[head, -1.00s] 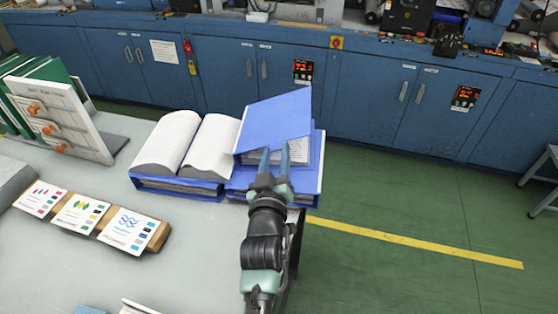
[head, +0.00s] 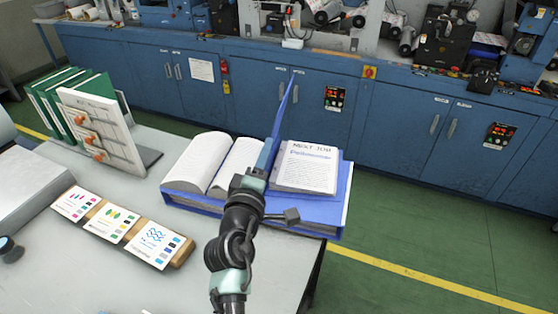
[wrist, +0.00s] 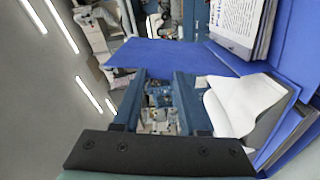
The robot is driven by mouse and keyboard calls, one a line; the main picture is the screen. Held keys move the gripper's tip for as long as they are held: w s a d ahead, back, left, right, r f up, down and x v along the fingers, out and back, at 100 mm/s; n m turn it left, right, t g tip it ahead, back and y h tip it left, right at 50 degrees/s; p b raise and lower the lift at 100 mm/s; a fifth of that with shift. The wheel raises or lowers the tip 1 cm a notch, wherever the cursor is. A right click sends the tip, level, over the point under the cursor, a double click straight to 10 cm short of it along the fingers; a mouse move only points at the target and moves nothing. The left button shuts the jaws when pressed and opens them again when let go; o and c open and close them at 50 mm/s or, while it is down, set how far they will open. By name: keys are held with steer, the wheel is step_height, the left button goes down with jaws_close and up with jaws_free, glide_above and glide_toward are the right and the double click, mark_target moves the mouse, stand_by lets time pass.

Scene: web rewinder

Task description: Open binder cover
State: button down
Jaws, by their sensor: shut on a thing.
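The blue binder (head: 325,212) lies at the table's right end. Its blue cover (head: 284,108) stands about upright, seen nearly edge-on in the head view, hinged along the binder's left side. My gripper (head: 266,158) is shut on the cover's near edge. In the wrist view, the cover (wrist: 170,56) spans the tips of my gripper (wrist: 160,74). White pages (head: 307,166) headed "NEXT JOB" lie bared inside the binder; they also show in the wrist view (wrist: 238,24). The fingertips' exact contact is hard to make out.
A wooden strip with sample cards (head: 112,223) lies at the front left. Green folders (head: 62,100) stand at the back left. Blue cabinets (head: 385,120) stand behind.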

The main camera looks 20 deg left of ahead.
steer(key=s+a+n, duration=0.1)
steer(key=a+n, duration=0.5)
stand_by(0.3)
steer(key=shift+s+f, duration=0.1)
steer(key=shift+f, duration=0.05)
steer(key=shift+c, duration=2.2)
jaws_free()
steer(key=b+v, duration=0.1)
steer(key=v, duration=1.2)
